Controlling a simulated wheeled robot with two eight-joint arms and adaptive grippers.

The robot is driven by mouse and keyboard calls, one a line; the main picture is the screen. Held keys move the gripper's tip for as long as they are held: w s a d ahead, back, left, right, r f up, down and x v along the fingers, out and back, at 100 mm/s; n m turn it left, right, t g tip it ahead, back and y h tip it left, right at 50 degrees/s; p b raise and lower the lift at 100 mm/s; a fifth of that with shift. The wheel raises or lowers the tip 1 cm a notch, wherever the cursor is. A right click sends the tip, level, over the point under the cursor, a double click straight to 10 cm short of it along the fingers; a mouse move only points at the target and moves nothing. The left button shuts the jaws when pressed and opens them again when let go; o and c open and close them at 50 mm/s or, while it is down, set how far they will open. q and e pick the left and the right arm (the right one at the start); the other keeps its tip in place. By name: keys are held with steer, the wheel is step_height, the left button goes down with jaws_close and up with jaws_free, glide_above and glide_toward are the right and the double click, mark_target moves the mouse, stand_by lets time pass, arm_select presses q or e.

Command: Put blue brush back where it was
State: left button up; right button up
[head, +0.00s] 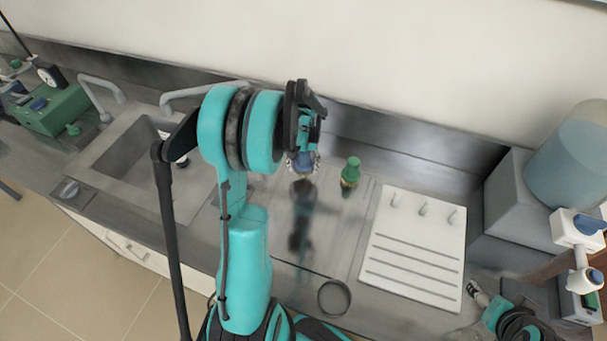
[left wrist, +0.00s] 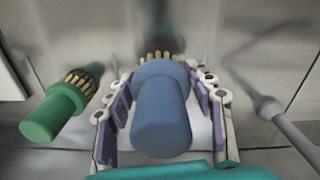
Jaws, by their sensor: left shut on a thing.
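The blue brush (left wrist: 160,110) has a thick blue cylinder handle and yellowish bristles at its far end. My left gripper (left wrist: 162,112) is shut on it, with purple finger pads on both sides of the handle. In the head view the left gripper (head: 303,158) is over the steel counter near the back wall, and the blue brush (head: 301,163) is partly hidden by it. I cannot tell whether the bristles touch the surface. My right gripper (head: 480,296) is at the lower right, small and partly hidden, its fingers unclear.
A green brush (head: 350,173) stands just right of the blue one and also shows in the left wrist view (left wrist: 55,113). A white pegged board (head: 415,245) lies further right. A sink (head: 125,165) is at left, and a large water container (head: 570,155) at far right.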

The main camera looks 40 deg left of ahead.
mark_target(303, 173)
arm_select(q)
step_height(303, 173, down, 3)
steer(key=shift+f+b, duration=0.15)
steer(key=shift+b, duration=0.45)
steer(key=shift+f, duration=0.4)
steer(key=shift+r, duration=0.1)
steer(key=o, duration=1.1)
steer(key=shift+f, duration=0.2)
